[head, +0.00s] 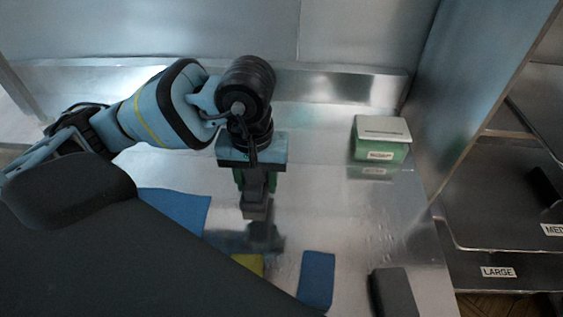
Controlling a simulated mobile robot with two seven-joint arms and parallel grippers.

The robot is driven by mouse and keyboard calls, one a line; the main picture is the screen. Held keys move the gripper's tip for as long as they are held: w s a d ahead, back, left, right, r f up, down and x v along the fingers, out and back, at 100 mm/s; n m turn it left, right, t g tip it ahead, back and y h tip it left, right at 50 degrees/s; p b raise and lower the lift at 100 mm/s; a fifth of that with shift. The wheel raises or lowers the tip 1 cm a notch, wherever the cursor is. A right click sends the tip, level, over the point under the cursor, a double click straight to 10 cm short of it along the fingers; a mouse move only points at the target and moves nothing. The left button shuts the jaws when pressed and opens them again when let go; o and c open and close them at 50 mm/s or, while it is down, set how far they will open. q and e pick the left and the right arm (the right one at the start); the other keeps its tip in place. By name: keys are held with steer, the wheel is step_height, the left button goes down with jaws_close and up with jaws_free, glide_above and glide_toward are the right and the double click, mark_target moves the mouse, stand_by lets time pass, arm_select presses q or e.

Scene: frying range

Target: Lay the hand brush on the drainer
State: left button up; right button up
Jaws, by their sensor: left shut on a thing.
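My left gripper (257,205) points down over the steel worktop, right of the picture's middle-left. It is shut on a green thing (240,179), which I take to be the hand brush. Its green parts show at both sides of the gripper, and the rest is hidden behind the jaws. A dark reflection lies on the steel below, and the gripper looks a little above the surface. I cannot pick out the drainer for sure; the steel (385,235) at the right carries small drop-like marks. My right gripper is not in view.
A green box with a pale lid (381,133) stands at the back right. A blue mat (180,207), a yellow piece (249,263), a blue piece (317,278) and a dark grey block (395,292) lie in front. Labelled steel trays (500,205) are beyond the right partition.

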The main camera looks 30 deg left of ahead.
arm_select(q)
steer(key=w, duration=0.5)
steer(key=w+d, duration=0.1)
steer(key=w, duration=0.2)
steer(key=shift+w+f, duration=0.1)
steer(key=shift+f, duration=0.25)
steer(key=shift+w+p, duration=0.25)
steer(key=shift+p, duration=0.05)
steer(key=shift+w+f, duration=0.15)
steer(key=shift+f, duration=1.65)
steer(key=shift+f, duration=0.1)
steer(key=shift+f, duration=0.15)
steer(key=o, duration=0.9)
